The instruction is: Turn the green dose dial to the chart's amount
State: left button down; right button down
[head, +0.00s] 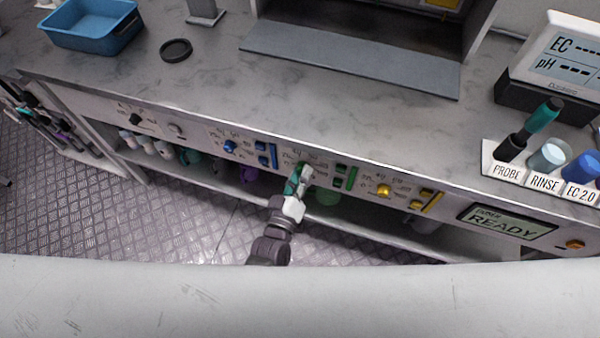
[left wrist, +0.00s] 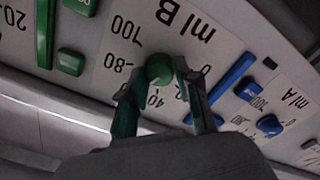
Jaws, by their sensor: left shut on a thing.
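In the head view my left gripper (head: 300,180) reaches up to the panel and mostly hides the dial. Which number the dial points to cannot be read. No chart can be made out in either view. My right gripper is not in view.
A blue dial (head: 229,146) is left of the gripper, a yellow dial (head: 384,191) right. Green buttons (left wrist: 70,61) and a green bar (head: 351,178) are close by. A screen (head: 505,224) reads "READY". A blue tray (head: 92,27) and probe stand (head: 500,172) are on the counter.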

pick_arm(q)
jog(key=shift+f+m+p, duration=0.1)
jog(key=shift+m+p, duration=0.45)
jog(key=shift+m, duration=3.75)
jog(key=c, duration=0.8)
grip_release()
jog(key=v, duration=1.2)
